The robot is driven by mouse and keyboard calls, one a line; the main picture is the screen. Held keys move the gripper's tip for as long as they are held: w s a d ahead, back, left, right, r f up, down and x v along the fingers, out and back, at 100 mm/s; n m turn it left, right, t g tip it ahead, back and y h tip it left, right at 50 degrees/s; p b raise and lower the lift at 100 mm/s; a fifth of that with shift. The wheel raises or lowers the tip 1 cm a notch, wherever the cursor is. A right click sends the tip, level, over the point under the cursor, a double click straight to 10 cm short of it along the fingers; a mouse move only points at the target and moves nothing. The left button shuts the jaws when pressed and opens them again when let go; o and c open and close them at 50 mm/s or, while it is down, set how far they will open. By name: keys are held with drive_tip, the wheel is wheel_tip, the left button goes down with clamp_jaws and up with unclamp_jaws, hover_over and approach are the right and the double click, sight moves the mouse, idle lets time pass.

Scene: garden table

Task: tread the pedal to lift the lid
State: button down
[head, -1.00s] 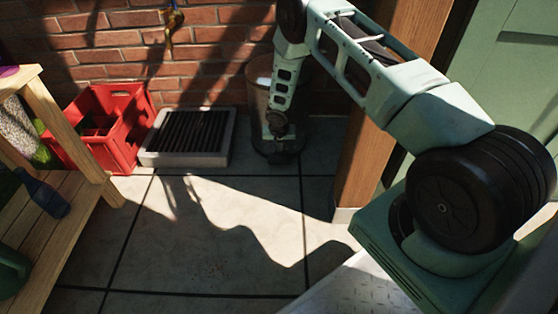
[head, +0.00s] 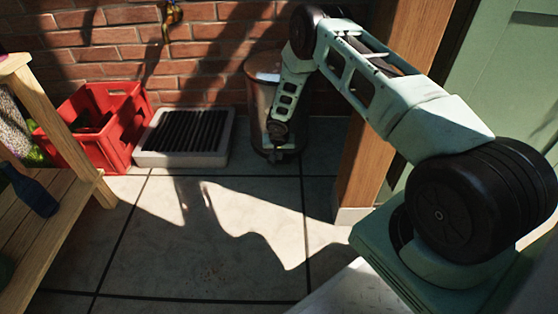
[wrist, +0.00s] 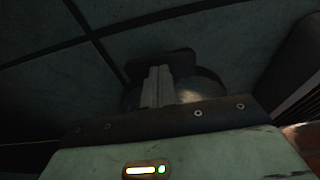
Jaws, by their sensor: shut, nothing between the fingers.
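The pedal bin (head: 262,72) is a round metallic can on the floor against the brick wall, partly hidden behind my arm. Its top looks down, though my arm covers much of it. My gripper (head: 277,156) points down at the bin's front foot, close to the floor. In the wrist view my gripper (wrist: 159,70) has its fingers together and empty. A dark flat pedal (wrist: 178,60) shows just beyond the fingertips, in front of the bin's rounded base (wrist: 208,82). The shade hides whether the fingertips touch the pedal.
A grey-framed slatted mat or grate (head: 185,137) lies left of the bin. A red crate (head: 105,128) stands farther left. A wooden shelf (head: 75,190) with a blue bottle (head: 28,190) is at the left edge. A wooden post (head: 380,140) rises at right. The tiled floor in front is clear.

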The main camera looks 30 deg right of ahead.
sight(279, 162)
wheel_tip(279, 162, down, 4)
drive_tip(key=b, duration=0.3)
drive_tip(key=shift+f, duration=0.15)
drive_tip(key=shift+r+p, duration=0.3)
drive_tip(key=shift+s+a+r+p, duration=0.3)
drive_tip(key=shift+s+a+p, duration=0.2)
drive_tip(key=shift+s, duration=0.15)
drive_tip(key=shift+s+a+r+p, duration=0.25)
drive_tip(key=shift+s+a+p, duration=0.15)
drive_tip(key=shift+s, duration=0.25)
drive_tip(key=p+v, duration=0.9)
drive_tip(key=v, duration=0.8)
drive_tip(key=shift+r+p, duration=0.2)
drive_tip(key=shift+p, duration=0.2)
